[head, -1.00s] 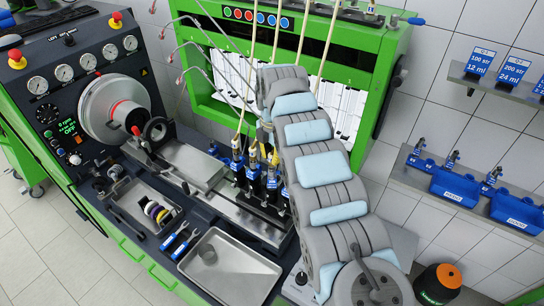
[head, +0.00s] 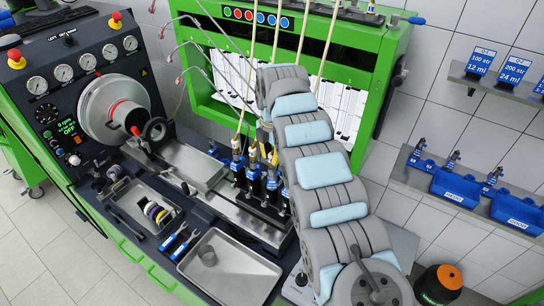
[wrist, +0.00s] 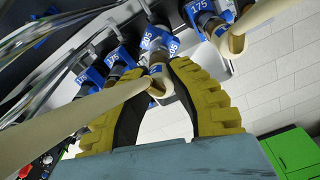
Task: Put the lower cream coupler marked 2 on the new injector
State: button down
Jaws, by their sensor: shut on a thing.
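My gripper (wrist: 162,76) has yellow ribbed fingers, which close around a cream coupler (wrist: 160,82) at the end of a cream hose (wrist: 75,120) in the wrist view. No mark 2 is readable on it. The coupler is right by the end of an injector with a blue label reading 205 (wrist: 155,38). I cannot tell whether it is seated on that injector or only close to it. In the head view the injectors (head: 254,180) stand in a row on the bench, and my arm hides most of the gripper.
In the wrist view, another cream coupler (wrist: 234,42) sits on a neighbouring injector labelled 175 (wrist: 202,8). Several cream hoses (head: 320,70) hang around my arm. A shelf with blue bins (head: 455,188) is at the right.

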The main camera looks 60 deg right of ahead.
aim_at(272, 152)
jog(key=shift+f, duration=0.5)
jog(key=c, duration=1.4)
grip_release()
jog(key=shift+o, duration=0.2)
jog(key=shift+r, duration=2.85)
jog(key=shift+r+p, duration=1.75)
jog(key=shift+r, duration=0.9)
